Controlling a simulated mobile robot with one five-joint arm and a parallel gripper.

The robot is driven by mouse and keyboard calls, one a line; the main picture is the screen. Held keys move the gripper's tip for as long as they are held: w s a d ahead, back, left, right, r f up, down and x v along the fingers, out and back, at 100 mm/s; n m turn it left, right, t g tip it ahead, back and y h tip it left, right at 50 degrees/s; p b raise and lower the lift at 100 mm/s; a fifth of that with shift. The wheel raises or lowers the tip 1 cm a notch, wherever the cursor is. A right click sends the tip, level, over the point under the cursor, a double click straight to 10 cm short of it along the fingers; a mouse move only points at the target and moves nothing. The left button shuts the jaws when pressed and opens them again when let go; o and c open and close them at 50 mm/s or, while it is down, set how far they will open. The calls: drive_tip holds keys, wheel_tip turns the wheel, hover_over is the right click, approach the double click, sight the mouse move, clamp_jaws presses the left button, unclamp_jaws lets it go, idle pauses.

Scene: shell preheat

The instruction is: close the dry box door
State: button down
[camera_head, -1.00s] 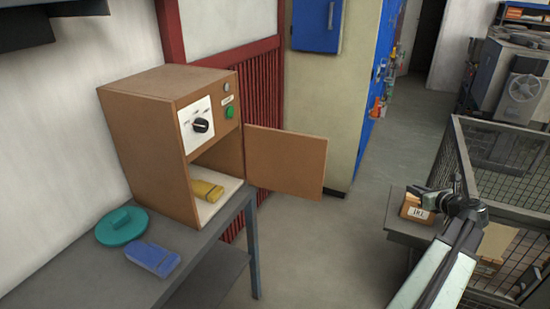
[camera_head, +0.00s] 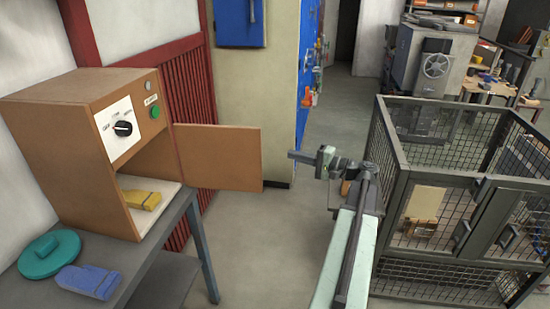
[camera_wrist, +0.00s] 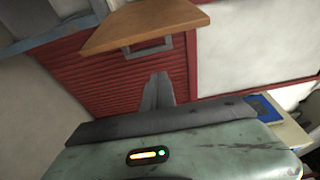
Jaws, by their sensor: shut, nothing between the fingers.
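The dry box (camera_head: 60,115) is a brown cabinet on a grey table at the left in the head view. Its door (camera_head: 217,156) stands wide open, swung out to the right. A yellow shell-like piece (camera_head: 140,199) lies inside on the pale floor. My gripper (camera_head: 293,156) is shut and empty, just right of the door's free edge in the picture, with a gap between. In the wrist view its fingers (camera_wrist: 158,90) are together, below a brown panel (camera_wrist: 145,22), seemingly the door, with a grey handle (camera_wrist: 148,49). No contact shows.
A teal lid (camera_head: 48,254) and a blue piece (camera_head: 88,281) lie on the table (camera_head: 150,255) before the box. A mesh cage (camera_head: 450,210) stands at the right. A red slatted panel (camera_head: 185,100) is behind the door. Floor between table and arm is clear.

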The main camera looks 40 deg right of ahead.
drive_tip(key=x, duration=1)
drive_tip(key=s+a, duration=0.2)
drive_tip(key=a, duration=0.1)
drive_tip(key=shift+s, duration=0.4)
drive_tip(key=shift+a, duration=0.1)
